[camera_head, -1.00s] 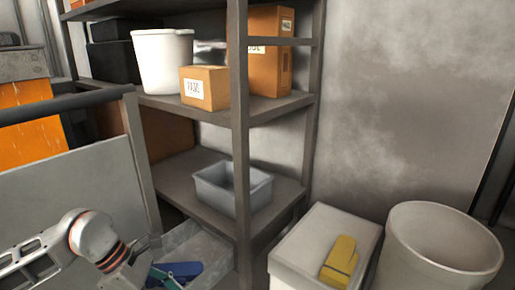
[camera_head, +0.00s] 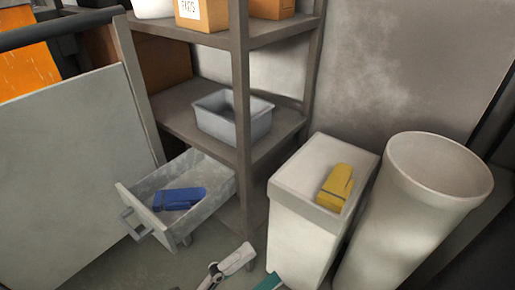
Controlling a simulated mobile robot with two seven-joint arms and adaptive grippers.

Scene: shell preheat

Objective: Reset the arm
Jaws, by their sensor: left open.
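My left gripper (camera_head: 255,270) is at the bottom edge of the head view, partly cut off by the frame. Its fingers are apart, with a pale finger and a teal piece showing, and I see nothing between them. It is in front of the shelf post, to the right of the open drawer (camera_head: 133,195) and left of the white box. A dark blue tool-like object (camera_head: 179,198) lies in the drawer, apart from the gripper. My right gripper is not in view.
A white box (camera_head: 300,222) with a yellow object (camera_head: 335,187) on top stands at the right, beside a tall white bin (camera_head: 395,220). The metal shelf (camera_head: 185,105) holds a grey tub (camera_head: 232,118) and cartons. Floor is clear below the drawer.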

